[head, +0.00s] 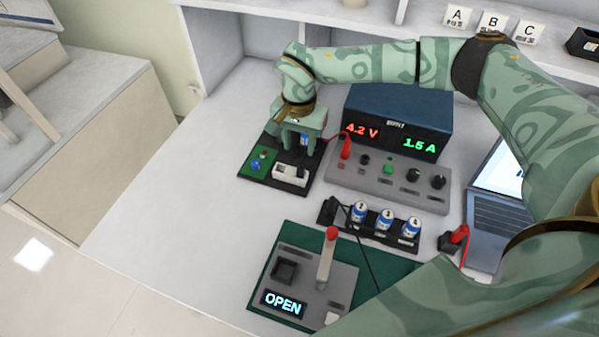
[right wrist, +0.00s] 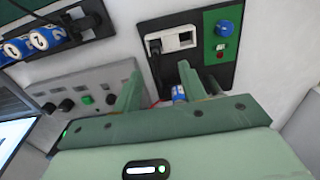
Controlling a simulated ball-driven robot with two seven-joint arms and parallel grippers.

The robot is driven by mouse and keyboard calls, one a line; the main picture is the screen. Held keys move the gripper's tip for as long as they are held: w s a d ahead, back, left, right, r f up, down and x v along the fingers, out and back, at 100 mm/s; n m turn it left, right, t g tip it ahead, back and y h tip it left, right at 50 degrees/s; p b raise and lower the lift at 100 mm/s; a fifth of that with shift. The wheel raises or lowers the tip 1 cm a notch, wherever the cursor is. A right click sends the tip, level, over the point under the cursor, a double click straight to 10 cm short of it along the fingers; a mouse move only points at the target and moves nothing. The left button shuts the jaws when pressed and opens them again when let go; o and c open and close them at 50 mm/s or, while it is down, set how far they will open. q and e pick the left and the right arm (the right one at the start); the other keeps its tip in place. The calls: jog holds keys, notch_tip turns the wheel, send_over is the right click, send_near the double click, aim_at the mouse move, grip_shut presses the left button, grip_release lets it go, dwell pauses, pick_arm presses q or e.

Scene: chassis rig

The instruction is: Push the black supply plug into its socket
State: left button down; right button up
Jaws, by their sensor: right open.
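A black plug-like piece (right wrist: 154,46) with a dark lead sits at one end of the white block (right wrist: 180,41) in the right wrist view; I cannot tell how deep it sits. In the head view the white block (head: 289,173) stands on the black board. My right gripper (head: 299,140) is above the back of this board, pointing down. Its fingers are apart in the right wrist view (right wrist: 159,76). A blue-and-white cell (right wrist: 179,92) shows between them, near one finger; no grip on it shows. My left gripper is out of view.
The blue supply (head: 395,112) reads 4.2 V and 1.5 A, with a red plug (head: 346,148) at its grey panel (head: 385,187). A rack holds several cells (head: 385,217). A lever box (head: 335,285) reads OPEN. The table's left side is clear.

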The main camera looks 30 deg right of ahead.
aim_at(301, 167)
jog(key=shift+s+f, duration=0.1)
jog(key=shift+f, duration=0.45)
jog(key=f, duration=0.1)
jog(key=f+b, duration=0.1)
jog(key=f, duration=0.3)
jog(key=shift+s+b, duration=0.3)
jog(key=shift+b, duration=0.05)
jog(key=shift+r, duration=0.1)
grip_shut()
